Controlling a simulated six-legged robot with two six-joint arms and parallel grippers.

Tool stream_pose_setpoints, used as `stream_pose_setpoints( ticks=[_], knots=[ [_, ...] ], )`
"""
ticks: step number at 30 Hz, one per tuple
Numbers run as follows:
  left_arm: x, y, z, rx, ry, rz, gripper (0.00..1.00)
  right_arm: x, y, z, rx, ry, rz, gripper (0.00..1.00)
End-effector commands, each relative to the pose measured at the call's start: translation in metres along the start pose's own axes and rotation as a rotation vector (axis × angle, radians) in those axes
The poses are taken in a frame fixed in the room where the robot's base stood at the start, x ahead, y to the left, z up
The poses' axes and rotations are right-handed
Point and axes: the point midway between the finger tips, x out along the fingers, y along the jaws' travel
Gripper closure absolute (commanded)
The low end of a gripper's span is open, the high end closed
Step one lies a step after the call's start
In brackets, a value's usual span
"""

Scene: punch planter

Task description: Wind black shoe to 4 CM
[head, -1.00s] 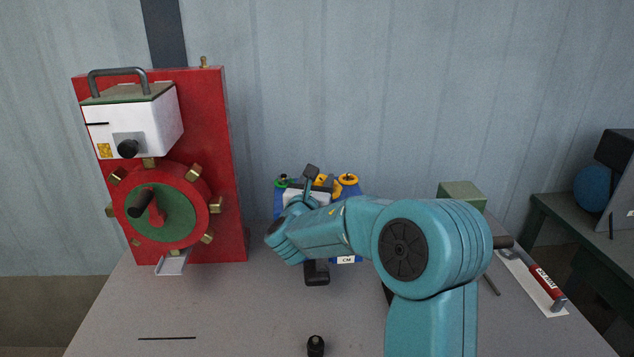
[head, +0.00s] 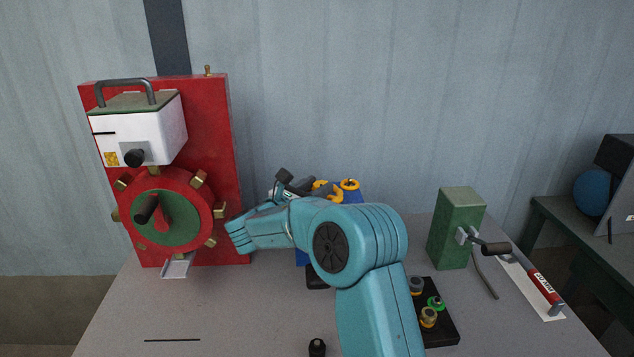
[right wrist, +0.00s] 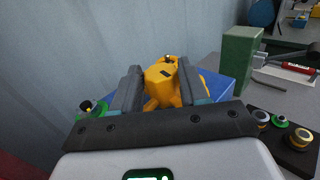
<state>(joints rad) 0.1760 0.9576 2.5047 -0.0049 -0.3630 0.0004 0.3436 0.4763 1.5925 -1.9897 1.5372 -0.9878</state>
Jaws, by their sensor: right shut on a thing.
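My right gripper (head: 285,184) is over a blue block (head: 353,196) at the back middle of the table, and my right arm hides much of the block. In the right wrist view its two jaws (right wrist: 160,78) are shut on a yellow knob (right wrist: 158,90) with lobes, above the blue block (right wrist: 232,90). A black piece (head: 317,279), perhaps the black shoe, shows partly under my arm at the block's front. The scale and its marks are hidden. My left gripper is not in view.
A red panel (head: 236,180) with a white box (head: 160,125) and a red wheel (head: 205,200) stands left. A green block (head: 460,215) with a handle, a black tray (head: 452,337) of knobs and a red tool (head: 541,285) lie right. The front left table is mostly clear.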

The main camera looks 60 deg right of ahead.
Motion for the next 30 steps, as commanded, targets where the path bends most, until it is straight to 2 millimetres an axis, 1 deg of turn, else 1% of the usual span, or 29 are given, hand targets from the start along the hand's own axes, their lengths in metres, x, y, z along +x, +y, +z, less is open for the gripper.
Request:
stream_pose_setpoints(
  ticks=[1,3,12,18,30],
  knots=[
    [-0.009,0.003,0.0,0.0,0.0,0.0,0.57,-0.001,0.002,0.004,-0.002,0.001,-0.033,0.87],
    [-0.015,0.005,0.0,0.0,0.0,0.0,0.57,-0.001,0.003,0.003,-0.002,0.001,-0.078,0.87],
    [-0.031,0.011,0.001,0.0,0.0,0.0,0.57,0.0,0.006,0.002,-0.002,0.001,-0.215,0.87],
    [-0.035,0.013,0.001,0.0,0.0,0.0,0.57,0.001,0.006,0.0,-0.001,0.001,-0.249,0.87],
    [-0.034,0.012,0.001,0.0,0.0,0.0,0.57,0.001,0.006,0.0,0.0,-0.001,-0.254,0.87]
  ],
)
